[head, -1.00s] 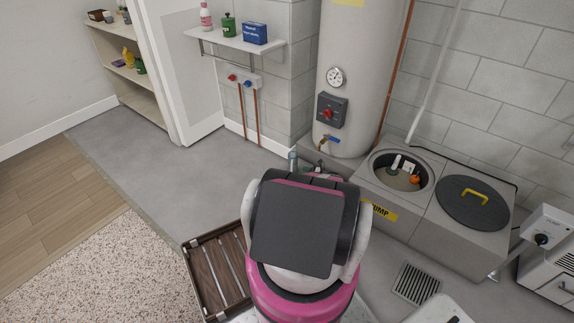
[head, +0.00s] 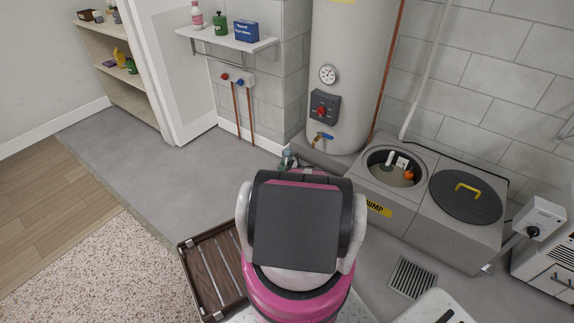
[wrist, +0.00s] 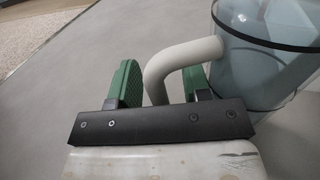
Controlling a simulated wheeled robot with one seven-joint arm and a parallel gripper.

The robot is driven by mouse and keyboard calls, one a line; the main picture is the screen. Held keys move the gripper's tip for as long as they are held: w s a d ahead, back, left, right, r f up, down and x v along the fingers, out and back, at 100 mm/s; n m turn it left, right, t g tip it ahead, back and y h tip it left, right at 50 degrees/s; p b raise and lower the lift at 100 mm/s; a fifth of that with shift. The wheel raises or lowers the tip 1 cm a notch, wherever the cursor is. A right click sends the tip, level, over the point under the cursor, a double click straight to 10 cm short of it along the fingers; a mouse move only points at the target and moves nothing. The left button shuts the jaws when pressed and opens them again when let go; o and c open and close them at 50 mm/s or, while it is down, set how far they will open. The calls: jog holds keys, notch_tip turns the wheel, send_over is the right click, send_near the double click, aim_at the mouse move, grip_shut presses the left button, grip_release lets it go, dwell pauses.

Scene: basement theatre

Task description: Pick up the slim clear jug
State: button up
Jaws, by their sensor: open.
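The slim clear jug (wrist: 262,65) fills the right side of the wrist view, with a dark rim, a bluish see-through body and a pale beige handle (wrist: 185,54). My gripper (wrist: 160,82) is open, with green-padded fingers. The handle's bend lies between the two fingers in that view, and the jug's body is just beyond the right finger. I cannot tell whether either finger touches the handle. In the head view only a small part of the jug (head: 286,158) shows past my arm, which hides my fingers.
A grey pump box (head: 400,222) with an open round well and a dark lid stands to the right. A water heater (head: 345,80) stands behind. A slatted wooden tray (head: 213,272) lies on the floor at left. Grey floor (head: 150,170) is clear at left.

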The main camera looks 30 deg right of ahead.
grip_shut()
